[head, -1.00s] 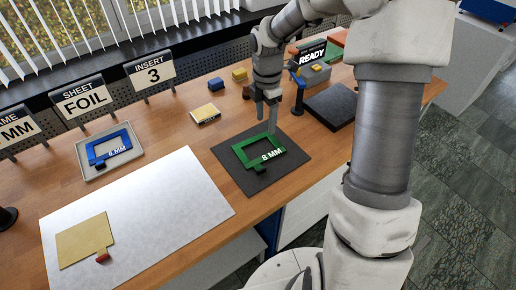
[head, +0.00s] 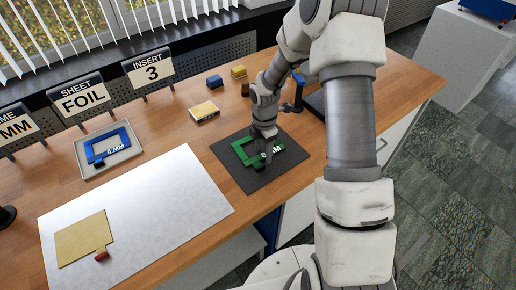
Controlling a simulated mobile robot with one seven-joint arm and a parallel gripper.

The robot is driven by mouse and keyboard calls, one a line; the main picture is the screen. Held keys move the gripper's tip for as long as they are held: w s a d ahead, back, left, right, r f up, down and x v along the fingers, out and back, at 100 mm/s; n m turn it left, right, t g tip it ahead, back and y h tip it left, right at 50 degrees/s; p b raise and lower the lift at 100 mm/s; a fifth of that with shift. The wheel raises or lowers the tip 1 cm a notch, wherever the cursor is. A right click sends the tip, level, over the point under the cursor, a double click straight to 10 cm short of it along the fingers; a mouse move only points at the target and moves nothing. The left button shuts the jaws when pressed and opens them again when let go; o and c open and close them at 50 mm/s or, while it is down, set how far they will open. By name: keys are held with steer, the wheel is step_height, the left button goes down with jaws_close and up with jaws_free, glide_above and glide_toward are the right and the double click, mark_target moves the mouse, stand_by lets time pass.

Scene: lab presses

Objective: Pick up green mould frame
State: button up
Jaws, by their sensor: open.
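The green mould frame (head: 240,150) lies flat on a dark square mat (head: 232,178) on the wooden bench. It bears white lettering, now partly covered by my gripper. My gripper (head: 268,155) is open and points down over the right side of the frame. Its fingertips are low, near the frame's right bar; I cannot tell whether they touch it or straddle it.
A blue frame (head: 97,146) lies in a grey tray (head: 88,172) at the left. A large pale sheet (head: 150,200) with a tan plate (head: 80,238) lies in front. A yellow-topped block (head: 203,112) and small blue and yellow blocks (head: 238,72) stand behind the mat.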

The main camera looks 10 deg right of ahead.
steer(key=shift+f, duration=0.1)
jaws_close()
stand_by(0.7)
